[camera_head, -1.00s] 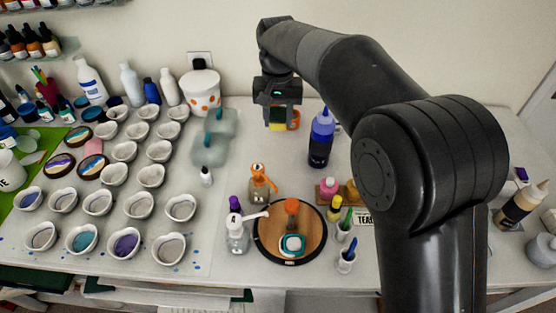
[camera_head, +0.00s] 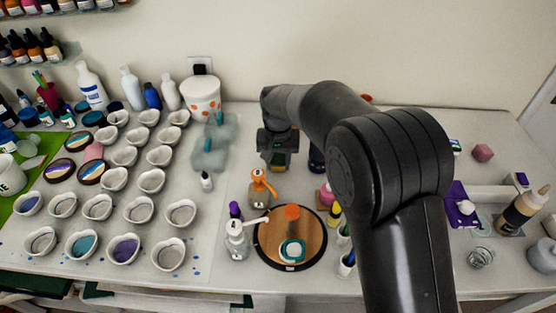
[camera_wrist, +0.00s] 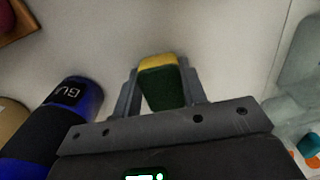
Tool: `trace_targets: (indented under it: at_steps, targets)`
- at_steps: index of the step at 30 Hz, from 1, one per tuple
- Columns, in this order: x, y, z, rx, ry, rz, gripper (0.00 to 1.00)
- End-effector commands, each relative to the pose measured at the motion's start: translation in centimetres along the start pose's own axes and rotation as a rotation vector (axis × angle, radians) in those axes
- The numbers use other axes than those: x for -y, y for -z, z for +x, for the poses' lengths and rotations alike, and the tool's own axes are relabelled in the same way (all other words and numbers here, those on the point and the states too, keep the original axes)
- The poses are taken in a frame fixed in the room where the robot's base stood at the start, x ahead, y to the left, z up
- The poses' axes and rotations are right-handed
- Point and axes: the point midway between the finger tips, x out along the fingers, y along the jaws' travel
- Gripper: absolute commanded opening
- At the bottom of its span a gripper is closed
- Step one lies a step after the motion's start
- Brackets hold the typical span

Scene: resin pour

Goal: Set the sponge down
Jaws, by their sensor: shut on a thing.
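The sponge (camera_head: 280,160) is a small green and yellow block. My gripper (camera_head: 279,154) is shut on it, low over the white table behind the orange-topped pump bottle. In the wrist view the sponge (camera_wrist: 162,88), with a dark green face and a yellow far edge, sits between the two fingers of my gripper (camera_wrist: 161,82). I cannot tell whether its underside touches the table. Part of the sponge is hidden by the gripper.
A blue bottle (camera_wrist: 62,120) stands close left in the wrist view; my arm mostly hides it in the head view. The orange-topped pump bottle (camera_head: 262,188) and round wooden board (camera_head: 312,232) stand in front. Translucent blue-green pieces (camera_head: 212,150) lie left.

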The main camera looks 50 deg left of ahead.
Motion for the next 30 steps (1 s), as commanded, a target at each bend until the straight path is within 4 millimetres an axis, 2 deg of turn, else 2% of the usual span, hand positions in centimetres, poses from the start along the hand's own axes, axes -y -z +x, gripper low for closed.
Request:
trace_targets:
  at_steps: [9,10,17,25,30]
  targets:
    - [0.0,0.0,0.3,0.0,0.0,0.0,0.18]
    - [0.0,0.0,0.2,0.0,0.0,0.0,0.41]
    - [0.0,0.0,0.2,0.0,0.0,0.0,0.6]
    - [0.0,0.0,0.0,-0.001,0.0,0.0,0.6]
    - [0.0,0.1,-1.9,-0.004,0.001,0.0,0.6]
